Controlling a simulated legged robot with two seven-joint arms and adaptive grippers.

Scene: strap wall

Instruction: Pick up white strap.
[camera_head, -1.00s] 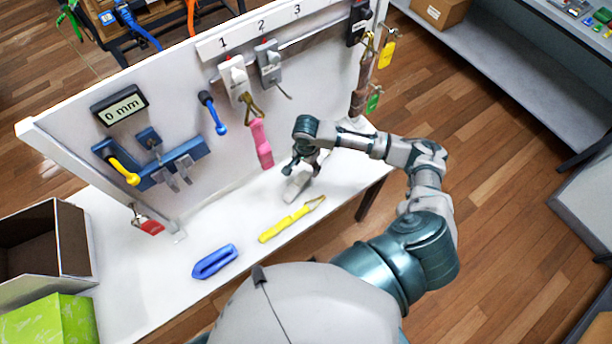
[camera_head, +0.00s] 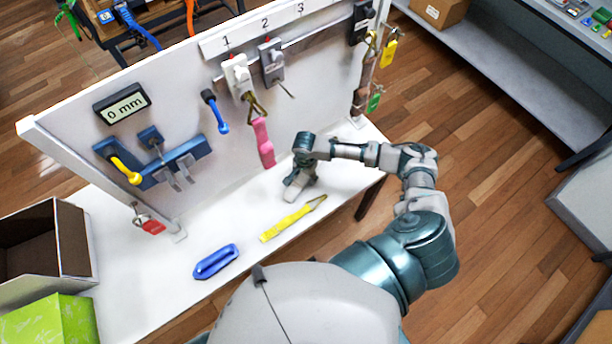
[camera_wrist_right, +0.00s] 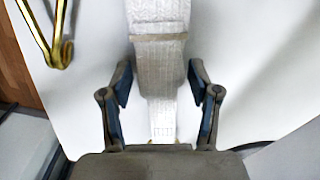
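The white strap (camera_wrist_right: 158,55) lies flat on the white table and runs down the middle of the right wrist view, with a stitched band across it. Its lower end reaches between the fingers of my right gripper (camera_wrist_right: 160,95). The fingers stand apart on either side of it, with a gap showing, so the gripper is open. In the head view my right gripper (camera_head: 298,187) points down close over the table, right of the hanging pink strap, and mostly hides the white strap. My left gripper is not in view.
A yellow strap (camera_head: 288,220) with a metal hook (camera_wrist_right: 58,45) lies close by, and a blue strap (camera_head: 215,262) lies further left. The pink strap (camera_head: 262,142) hangs from the upright board (camera_head: 310,90). A box (camera_head: 75,240) stands at the left.

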